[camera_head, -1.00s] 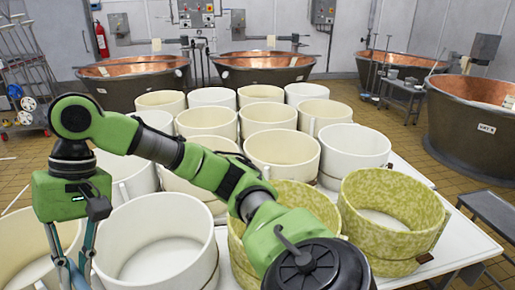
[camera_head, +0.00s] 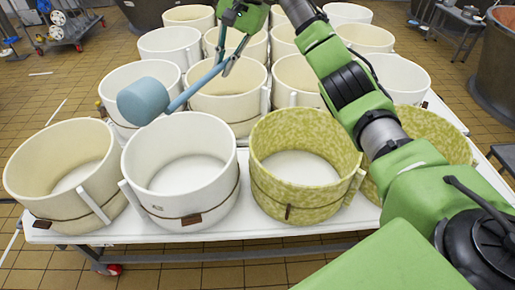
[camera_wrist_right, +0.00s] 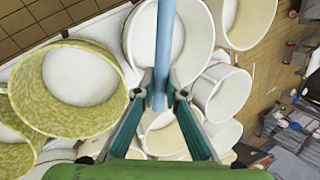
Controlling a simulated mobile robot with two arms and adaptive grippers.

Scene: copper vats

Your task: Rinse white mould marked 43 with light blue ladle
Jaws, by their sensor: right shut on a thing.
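Several white and cream moulds stand on the white table; I cannot read a 43 on any of them. In the right wrist view the handle (camera_wrist_right: 165,40) runs between the fingers (camera_wrist_right: 160,92). My left gripper is out of view. The inside of the ladle bowl is hidden.
A green-mottled mould (camera_head: 300,170) stands right of the front white mould, with another partly behind my arm. A cream mould (camera_head: 62,175) stands at the front left. The table (camera_head: 130,232) is crowded; its front edge is bare.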

